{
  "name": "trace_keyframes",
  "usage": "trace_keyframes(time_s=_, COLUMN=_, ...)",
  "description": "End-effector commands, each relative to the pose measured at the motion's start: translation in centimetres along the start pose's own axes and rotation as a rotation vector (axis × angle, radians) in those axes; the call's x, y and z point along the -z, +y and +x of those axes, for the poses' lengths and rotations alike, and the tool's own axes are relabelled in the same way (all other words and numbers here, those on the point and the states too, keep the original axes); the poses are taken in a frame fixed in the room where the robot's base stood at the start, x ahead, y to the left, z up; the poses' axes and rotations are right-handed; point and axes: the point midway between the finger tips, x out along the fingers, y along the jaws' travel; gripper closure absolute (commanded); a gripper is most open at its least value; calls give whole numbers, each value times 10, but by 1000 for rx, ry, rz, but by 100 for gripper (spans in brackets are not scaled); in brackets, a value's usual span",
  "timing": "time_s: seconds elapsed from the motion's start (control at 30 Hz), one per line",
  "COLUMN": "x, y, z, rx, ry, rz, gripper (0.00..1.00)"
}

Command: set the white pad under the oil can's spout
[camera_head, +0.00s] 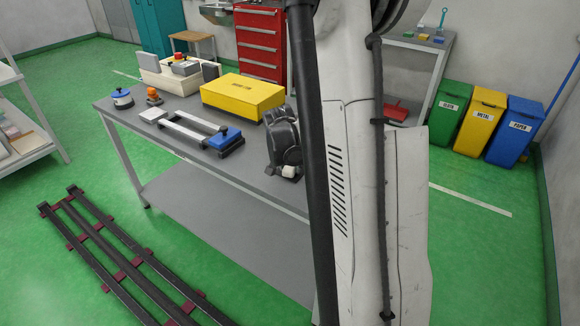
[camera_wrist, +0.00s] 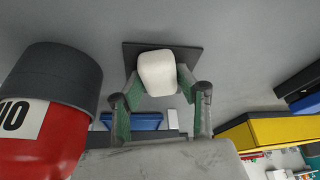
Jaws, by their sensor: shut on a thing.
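My gripper (camera_wrist: 158,98) is shut on the white pad (camera_wrist: 157,72), a rounded block between its green-lined fingers. A dark square plate (camera_wrist: 190,57) shows behind the pad in the wrist view; I cannot tell whether they touch. The head view shows the pad (camera_head: 289,170) low over the near edge of the grey table. The red oil can (camera_wrist: 38,140) with a dark grey end (camera_wrist: 55,75) and part of a white label stands close on the left in the wrist view. Its spout is not visible, and my arm may hide the can in the head view.
A yellow box (camera_head: 242,93) and a blue-ended frame (camera_head: 226,139) are near my gripper on the table (camera_head: 190,165). A blue-lidded pot (camera_head: 122,97), an orange-topped item (camera_head: 153,95) and a pale case (camera_head: 165,78) stand farther left. My arm covers the table's right part.

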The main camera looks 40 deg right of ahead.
Motion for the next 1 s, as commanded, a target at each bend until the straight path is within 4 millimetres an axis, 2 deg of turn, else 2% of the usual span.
trace_keyframes(time_s=0.77, x=15, y=0, z=6, rx=2, ry=0, rz=-6, gripper=94)
trace_keyframes(time_s=0.8, x=15, y=0, z=6, rx=2, ry=0, rz=-5, gripper=65)
trace_keyframes(time_s=0.93, x=15, y=0, z=6, rx=2, ry=0, rz=-5, gripper=47)
trace_keyframes(time_s=1.0, x=15, y=0, z=6, rx=2, ry=0, rz=-5, gripper=46)
